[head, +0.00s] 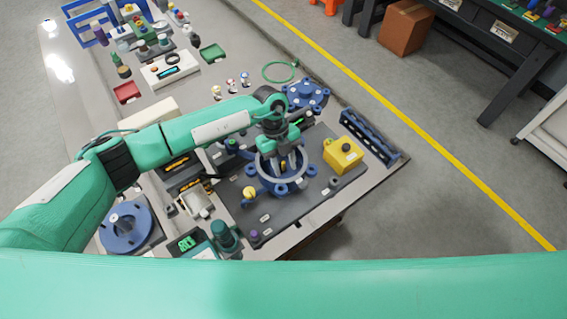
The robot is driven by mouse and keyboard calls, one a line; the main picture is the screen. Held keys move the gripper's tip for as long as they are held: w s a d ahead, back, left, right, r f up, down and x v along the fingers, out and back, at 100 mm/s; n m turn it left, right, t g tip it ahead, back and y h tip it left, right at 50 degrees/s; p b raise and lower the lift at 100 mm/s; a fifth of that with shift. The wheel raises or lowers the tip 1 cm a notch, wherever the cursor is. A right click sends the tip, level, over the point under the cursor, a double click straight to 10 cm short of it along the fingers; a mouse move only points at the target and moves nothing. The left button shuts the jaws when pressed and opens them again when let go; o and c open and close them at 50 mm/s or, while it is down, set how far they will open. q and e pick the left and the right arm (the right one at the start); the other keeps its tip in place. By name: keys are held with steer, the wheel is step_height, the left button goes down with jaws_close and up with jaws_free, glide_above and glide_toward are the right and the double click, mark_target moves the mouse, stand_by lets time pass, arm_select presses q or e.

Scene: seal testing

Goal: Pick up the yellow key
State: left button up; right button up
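My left gripper (284,165) points down into the blue ring-shaped flange (262,179) on the dark plate. Its two grey fingers stand apart inside the ring. A small yellow and dark piece (283,167) shows between the fingers; it may be the yellow key, but it is too small to be sure. I cannot tell whether the fingers touch it. A round yellow knob (249,192) sits on the plate left of the ring, apart from the gripper. My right gripper is out of view.
A yellow box with a black button (343,154) stands right of the ring. A blue flange (306,94) lies behind it, and a blue rack (369,137) stands at the right table edge. A blue disc (126,228) is at left. Bins and small parts crowd the far table.

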arm_select(q)
jaws_close()
